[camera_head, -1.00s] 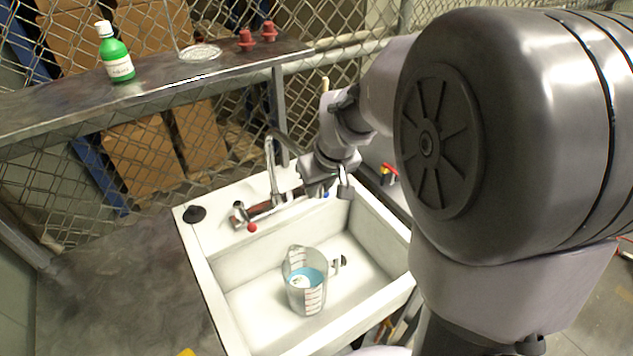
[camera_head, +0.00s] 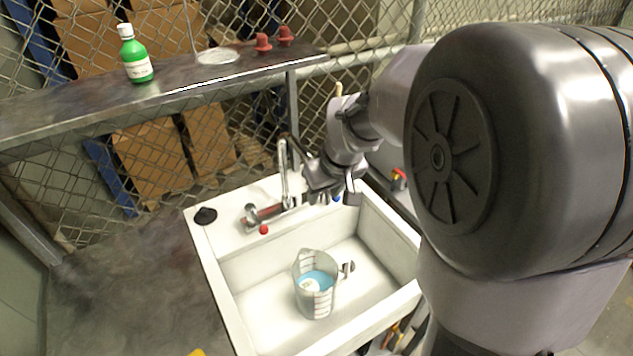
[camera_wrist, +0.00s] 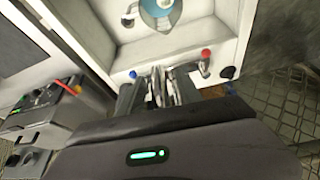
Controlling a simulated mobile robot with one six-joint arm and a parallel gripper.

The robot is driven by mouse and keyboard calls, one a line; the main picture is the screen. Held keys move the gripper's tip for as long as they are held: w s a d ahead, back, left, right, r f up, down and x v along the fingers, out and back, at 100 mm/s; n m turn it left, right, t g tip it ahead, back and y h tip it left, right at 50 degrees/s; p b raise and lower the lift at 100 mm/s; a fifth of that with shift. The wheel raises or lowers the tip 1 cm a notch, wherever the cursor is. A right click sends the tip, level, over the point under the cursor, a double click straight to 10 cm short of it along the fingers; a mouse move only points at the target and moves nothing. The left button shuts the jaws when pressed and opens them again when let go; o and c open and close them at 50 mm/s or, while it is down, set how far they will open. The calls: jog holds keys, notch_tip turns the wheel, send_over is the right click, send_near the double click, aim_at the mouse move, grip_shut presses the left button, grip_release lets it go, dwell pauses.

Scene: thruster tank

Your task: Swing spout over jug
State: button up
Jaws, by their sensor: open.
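The metal tap spout (camera_head: 284,168) rises from the back ledge of the white sink, its bent top near my gripper. The clear measuring jug (camera_head: 302,292) stands upright in the basin, in front of the tap, with blue liquid and something white inside. It shows cut off at the top of the wrist view (camera_wrist: 160,18). My gripper (camera_head: 312,186) is open just right of the spout, above the back ledge. In the wrist view the metal tap parts lie between or behind the fingers (camera_wrist: 162,88); contact cannot be told.
The white sink (camera_head: 212,275) has a red tap knob (camera_head: 264,229) and a blue one (camera_wrist: 132,74). A black stopper (camera_head: 205,215) lies on its left corner. A shelf (camera_head: 60,115) behind holds a green bottle (camera_head: 137,58) and red pieces. Chain-link fence stands behind.

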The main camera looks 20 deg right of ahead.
jog(key=p+v, duration=0.5)
jog(key=v, duration=1.2)
jog(key=shift+r, duration=0.25)
jog(key=s+a+f+m+t+y+b, duration=0.1)
jog(key=s+a+f+m+b, duration=0.3)
jog(key=s+a+f+b, duration=0.6)
jog(key=s+a+f+y, duration=0.1)
jog(key=s+a+f, duration=0.2)
jog(key=s, duration=0.1)
jog(key=shift+a+m, duration=0.3)
jog(key=shift+a, duration=0.05)
